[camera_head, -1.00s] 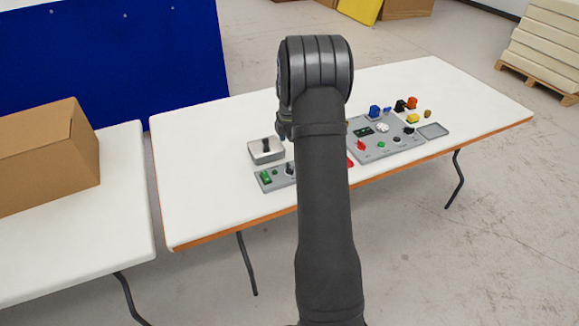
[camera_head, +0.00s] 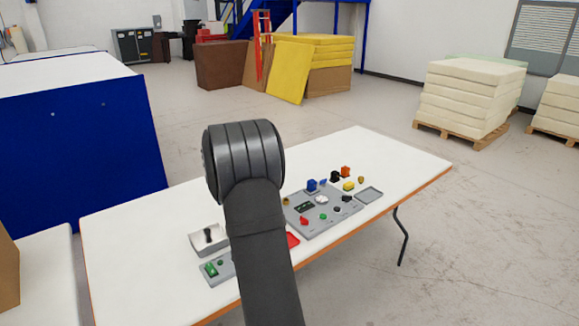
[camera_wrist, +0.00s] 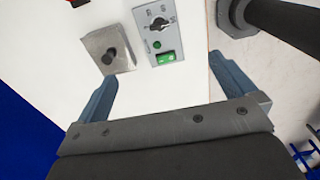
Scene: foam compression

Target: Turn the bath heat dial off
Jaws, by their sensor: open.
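The likely bath heat dial (camera_wrist: 157,24) is a black knob with marks around it, on a small grey control panel (camera_wrist: 179,40). A lit green switch (camera_wrist: 166,58) and a green round button sit on the same panel. A square metal box with a black knob (camera_wrist: 108,52) stands to its left in the wrist view. My gripper (camera_wrist: 162,68) is open, with blue-grey fingers wide apart and nothing between them; the panel shows beyond the fingertips. In the head view, part of the panel (camera_head: 212,272) and the metal box (camera_head: 205,246) show, but my arm hides the dial and gripper.
A larger grey board (camera_head: 318,220) with several coloured knobs and a small grey tray (camera_head: 369,195) lie to the right on the white table (camera_head: 140,235). A red piece (camera_head: 292,240) lies beside my arm. The table's left part is clear.

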